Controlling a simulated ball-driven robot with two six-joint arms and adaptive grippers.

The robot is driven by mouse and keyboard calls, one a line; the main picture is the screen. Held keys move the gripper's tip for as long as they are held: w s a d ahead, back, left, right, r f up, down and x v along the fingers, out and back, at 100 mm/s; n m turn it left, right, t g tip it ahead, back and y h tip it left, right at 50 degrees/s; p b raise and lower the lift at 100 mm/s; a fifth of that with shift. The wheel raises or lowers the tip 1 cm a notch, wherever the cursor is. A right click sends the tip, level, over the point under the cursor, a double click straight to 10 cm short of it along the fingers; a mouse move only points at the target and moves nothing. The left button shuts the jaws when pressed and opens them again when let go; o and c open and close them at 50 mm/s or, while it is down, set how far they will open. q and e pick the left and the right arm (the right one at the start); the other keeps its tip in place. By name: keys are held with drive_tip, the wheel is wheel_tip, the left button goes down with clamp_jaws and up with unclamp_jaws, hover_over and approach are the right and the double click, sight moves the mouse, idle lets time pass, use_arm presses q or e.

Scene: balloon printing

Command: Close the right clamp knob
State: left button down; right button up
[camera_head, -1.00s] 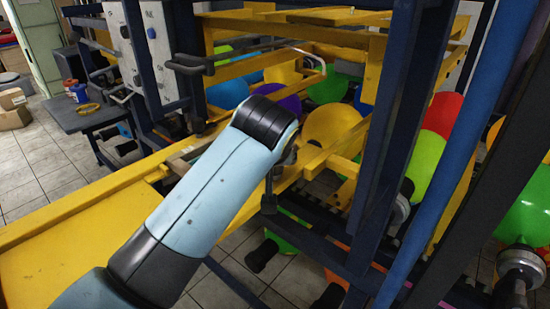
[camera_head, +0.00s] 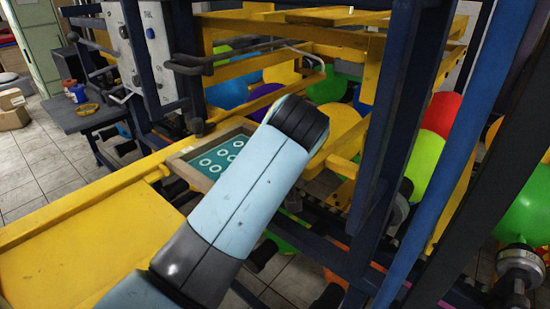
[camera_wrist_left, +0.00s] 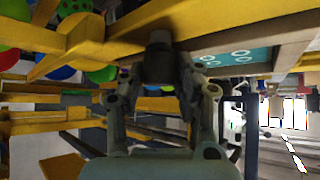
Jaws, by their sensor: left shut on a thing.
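In the left wrist view a dark clamp knob (camera_wrist_left: 158,58) hangs from the underside of a yellow beam. My left gripper (camera_wrist_left: 160,75) has its fingers on either side of the knob and is shut on it. In the head view my left arm reaches in from the lower left, and its forearm hides the gripper and the knob. A screen frame with a teal mesh and pale rings (camera_head: 215,158) lies beside the arm; part of it also shows in the left wrist view (camera_wrist_left: 232,57). My right gripper is in neither view.
A yellow table (camera_head: 95,240) spreads at the lower left. Dark blue posts (camera_head: 390,130) and a blue bar (camera_head: 450,160) stand right of the arm. Balloons (camera_head: 430,150) fill the space behind the yellow beams. A grey control box (camera_head: 150,55) stands at the upper left.

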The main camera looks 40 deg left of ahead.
use_arm(q)
drive_tip(key=c, duration=1.1)
unclamp_jaws()
drive_tip(key=shift+d, duration=0.1)
drive_tip(key=shift+o, duration=0.8)
